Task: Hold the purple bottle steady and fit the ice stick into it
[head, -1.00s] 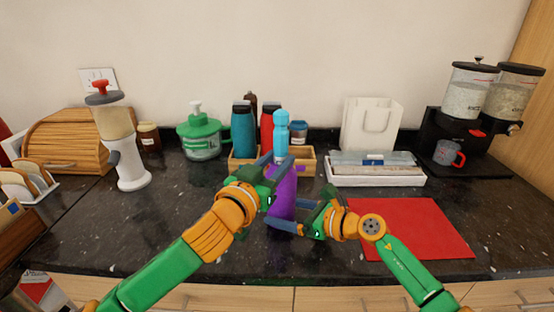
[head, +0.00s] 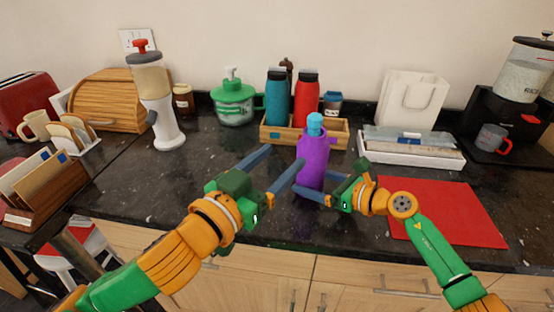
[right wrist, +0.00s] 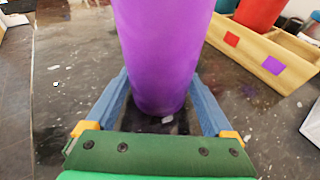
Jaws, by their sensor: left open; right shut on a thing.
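The purple bottle (head: 312,165) stands upright on the dark counter near the middle of the head view. It fills the upper middle of the right wrist view (right wrist: 163,50). My right gripper (head: 328,178) is shut on its lower body, one finger on each side. The light-blue ice stick (head: 314,121) shows as a short piece rising from the bottle's mouth; its lower part is hidden inside. My left gripper (head: 286,162) is open and empty, left of the bottle, its fingers spread and pointing up and right. The stick is clear of them.
A wooden rack (head: 275,137) behind the bottle holds a teal bottle (head: 278,95) and a red bottle (head: 306,98). A red mat (head: 440,213) lies at right, a white tray (head: 410,155) behind it.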

